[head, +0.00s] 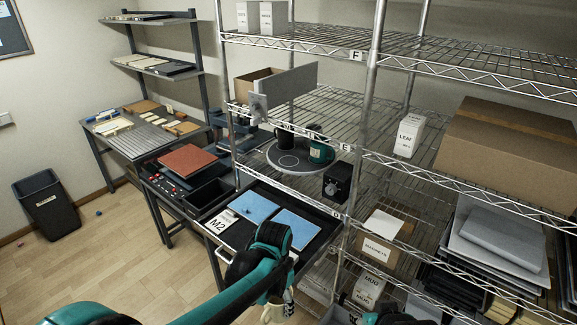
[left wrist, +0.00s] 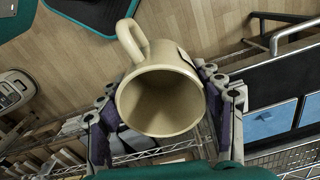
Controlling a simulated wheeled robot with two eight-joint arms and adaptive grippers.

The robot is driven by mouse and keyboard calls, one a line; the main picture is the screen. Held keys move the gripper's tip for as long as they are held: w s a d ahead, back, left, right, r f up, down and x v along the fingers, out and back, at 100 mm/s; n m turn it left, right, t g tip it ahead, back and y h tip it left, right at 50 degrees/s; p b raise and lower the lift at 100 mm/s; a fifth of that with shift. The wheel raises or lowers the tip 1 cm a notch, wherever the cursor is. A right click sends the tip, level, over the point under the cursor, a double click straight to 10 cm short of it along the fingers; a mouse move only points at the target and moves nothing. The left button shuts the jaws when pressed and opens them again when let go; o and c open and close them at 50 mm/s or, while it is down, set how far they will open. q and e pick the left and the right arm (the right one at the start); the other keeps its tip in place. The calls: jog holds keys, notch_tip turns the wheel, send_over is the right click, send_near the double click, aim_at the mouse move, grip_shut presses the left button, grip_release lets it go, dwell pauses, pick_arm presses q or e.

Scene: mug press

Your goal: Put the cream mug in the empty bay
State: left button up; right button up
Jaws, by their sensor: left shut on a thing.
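The cream mug (left wrist: 158,102) fills the middle of the left wrist view, its open mouth facing the camera and its handle at the upper left. My left gripper (left wrist: 163,96) is shut on it, with a finger pad on each side. In the head view the mug (head: 271,314) shows partly at the bottom edge, below my left gripper (head: 281,302). A round grey tray (head: 276,163) on the middle wire shelf carries a black mug (head: 284,138) and a green mug (head: 320,152). A bare ringed spot (head: 289,161) shows at its front. My right gripper does not show clearly.
A black box with a knob (head: 338,182) stands right of the tray. A grey panel (head: 288,84) rises behind it. Below, a pulled-out drawer (head: 236,246) holds blue sheets (head: 297,227). Shelf posts and wire edges stand close by.

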pick_arm(q)
jog(key=shift+n, duration=0.8)
jog(key=w+a+f, duration=0.1)
jog(key=w+a+f+b, duration=0.1)
jog(key=f, duration=0.1)
jog(key=shift+a, duration=0.35)
jog(key=a+f+n+b, duration=0.4)
jog(key=a+f+n, duration=0.4)
jog(key=a, duration=0.4)
jog(key=shift+w+f, duration=0.4)
jog(key=shift+f, duration=0.1)
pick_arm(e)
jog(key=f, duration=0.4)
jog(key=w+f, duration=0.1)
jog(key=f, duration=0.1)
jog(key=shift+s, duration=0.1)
